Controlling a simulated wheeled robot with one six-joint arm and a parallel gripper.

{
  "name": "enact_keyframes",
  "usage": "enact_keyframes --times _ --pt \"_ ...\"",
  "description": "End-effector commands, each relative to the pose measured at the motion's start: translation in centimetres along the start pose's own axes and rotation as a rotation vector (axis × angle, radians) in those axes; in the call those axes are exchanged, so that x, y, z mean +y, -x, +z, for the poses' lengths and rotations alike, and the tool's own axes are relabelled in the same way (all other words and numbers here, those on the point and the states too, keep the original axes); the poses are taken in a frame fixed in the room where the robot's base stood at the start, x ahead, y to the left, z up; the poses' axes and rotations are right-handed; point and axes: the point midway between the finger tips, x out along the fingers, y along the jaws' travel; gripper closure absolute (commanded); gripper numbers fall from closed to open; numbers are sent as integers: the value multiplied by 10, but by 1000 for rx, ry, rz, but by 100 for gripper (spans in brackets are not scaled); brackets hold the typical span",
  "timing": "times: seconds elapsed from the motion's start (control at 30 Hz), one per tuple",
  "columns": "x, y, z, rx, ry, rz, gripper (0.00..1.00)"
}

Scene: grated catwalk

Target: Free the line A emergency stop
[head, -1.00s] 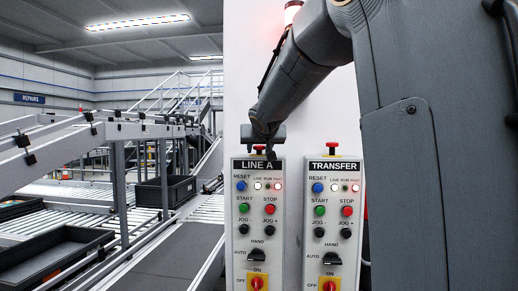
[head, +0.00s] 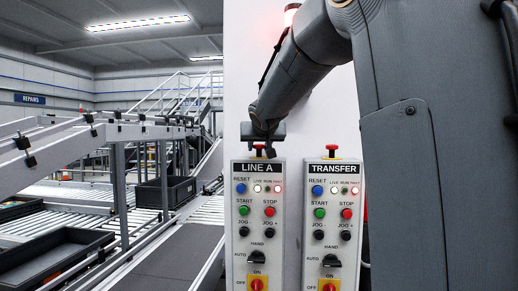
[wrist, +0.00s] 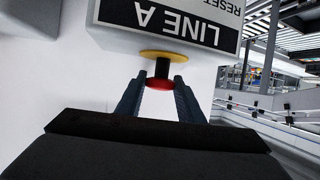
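The line A emergency stop (wrist: 158,84) is a red mushroom button on a black stem with a yellow disc, on top of the LINE A box (head: 258,220). In the wrist view it appears upside down, its red head between the fingers. My gripper (wrist: 160,80) has one finger on each side of the red head, with no clear gap, and looks shut on it. In the head view my gripper (head: 264,150) is above the box and partly hides the button. The red fault lamp (head: 278,189) on the LINE A box is lit.
The TRANSFER box (head: 332,225) hangs close on the right with its own red emergency stop (head: 332,148) on top. Both boxes are on a pale panel (head: 240,100). Conveyors and black bins (head: 165,191) are at the left. The space above the LINE A box is clear beside my arm.

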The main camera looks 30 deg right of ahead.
Motion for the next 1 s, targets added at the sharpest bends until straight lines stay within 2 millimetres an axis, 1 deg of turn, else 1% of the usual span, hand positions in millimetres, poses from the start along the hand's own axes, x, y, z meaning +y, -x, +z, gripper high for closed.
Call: enact_keyframes --times 0.03,0.27,0.37,0.47,0.8,0.9,1.0 --pt "0 1 -3 5 0 0 61" --pt "0 1 -1 1 0 0 61" --pt "0 4 -1 1 0 0 61" --pt "0 12 -1 2 -1 0 61" --pt "-1 62 -1 3 -1 0 61" --pt "-1 72 -1 4 0 -1 61" --pt "-1 77 -1 2 0 -1 61"
